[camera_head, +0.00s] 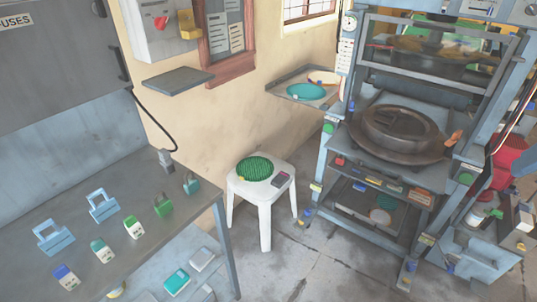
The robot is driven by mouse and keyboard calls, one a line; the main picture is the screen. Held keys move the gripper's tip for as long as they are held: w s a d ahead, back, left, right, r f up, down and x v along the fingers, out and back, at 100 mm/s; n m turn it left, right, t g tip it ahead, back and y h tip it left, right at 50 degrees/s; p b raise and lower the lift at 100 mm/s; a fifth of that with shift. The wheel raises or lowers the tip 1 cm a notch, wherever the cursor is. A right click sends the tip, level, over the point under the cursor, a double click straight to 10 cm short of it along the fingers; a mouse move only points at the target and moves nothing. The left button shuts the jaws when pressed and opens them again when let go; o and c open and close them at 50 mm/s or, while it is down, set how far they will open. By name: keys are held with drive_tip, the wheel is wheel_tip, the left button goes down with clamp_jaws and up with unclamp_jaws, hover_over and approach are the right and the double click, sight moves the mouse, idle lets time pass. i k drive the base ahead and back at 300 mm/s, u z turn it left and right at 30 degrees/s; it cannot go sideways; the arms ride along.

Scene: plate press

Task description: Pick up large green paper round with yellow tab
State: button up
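A green round with a ridged or patterned top (255,169) lies flat on the white stool (262,198), towards the left of its seat. A small yellow tab (243,178) shows at its front left edge. A small dark pinkish item (281,179) lies beside it on the right of the seat. My gripper does not show in this view.
A blue-grey bench (110,262) with padlocks and small boxes stands on the left. The press (400,135) stands on the right. A wall shelf (276,92) behind holds a teal round (306,91). Bare floor (325,268) lies in front of the stool.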

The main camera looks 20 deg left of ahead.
sight(254, 169)
drive_tip(key=u, duration=0.25)
drive_tip(key=i, duration=1)
drive_tip(key=u, duration=1.1)
drive_tip(key=i, duration=0.65)
drive_tip(key=u, duration=0.35)
drive_tip(key=k, duration=0.8)
drive_tip(key=u, duration=0.25)
drive_tip(key=i, duration=0.8)
drive_tip(key=z, duration=0.1)
